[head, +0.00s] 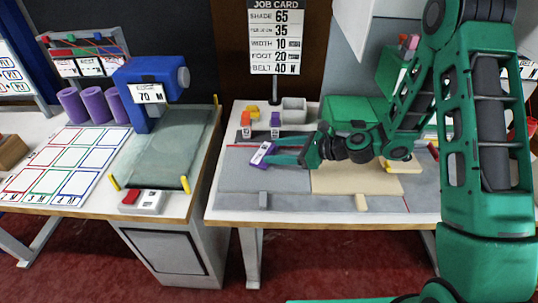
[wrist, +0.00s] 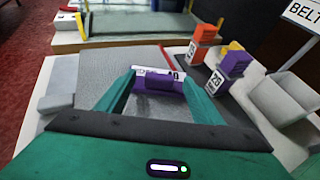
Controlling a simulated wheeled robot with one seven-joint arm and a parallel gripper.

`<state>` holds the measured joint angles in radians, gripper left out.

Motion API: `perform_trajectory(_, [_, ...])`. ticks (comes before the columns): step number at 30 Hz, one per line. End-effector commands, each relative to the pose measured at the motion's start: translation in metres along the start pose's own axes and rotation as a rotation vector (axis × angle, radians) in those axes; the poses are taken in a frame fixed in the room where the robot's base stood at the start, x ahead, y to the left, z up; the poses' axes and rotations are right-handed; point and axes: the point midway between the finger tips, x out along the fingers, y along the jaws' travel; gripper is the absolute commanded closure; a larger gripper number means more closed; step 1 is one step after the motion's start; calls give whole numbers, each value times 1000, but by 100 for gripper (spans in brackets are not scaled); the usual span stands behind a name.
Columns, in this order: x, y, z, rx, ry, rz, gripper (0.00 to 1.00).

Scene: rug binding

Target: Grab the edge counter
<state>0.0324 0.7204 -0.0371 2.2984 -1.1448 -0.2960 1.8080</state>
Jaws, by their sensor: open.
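A small purple block with a white label face, which I take to be the edge counter (head: 262,153), is at the left of the grey mat on the right-hand table. It also shows in the wrist view (wrist: 158,84), between the tips of my two green fingers. My gripper (head: 279,151) is open, with its fingers reaching left to the block. In the wrist view my gripper (wrist: 159,80) has one finger near each end of the block. I cannot tell whether either finger touches it. The block's underside is hidden.
Orange (head: 246,118) and purple (head: 275,119) labelled blocks stand behind the mat, beside a grey open bin (head: 294,110). A red strip (wrist: 167,58) lies just beyond the counter. A blue machine (head: 150,85) stands on the left table, across a gap.

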Motion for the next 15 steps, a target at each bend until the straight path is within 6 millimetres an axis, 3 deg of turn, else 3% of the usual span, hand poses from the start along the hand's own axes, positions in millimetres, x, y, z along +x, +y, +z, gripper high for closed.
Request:
perform_trajectory(3, [11,1,0,0,0,1,39])
perform_trajectory(11, [14,0,0,0,0,-1,39])
perform_trajectory(12, [14,0,0,0,0,-1,41])
perform_trajectory(15, [14,0,0,0,0,-1,65])
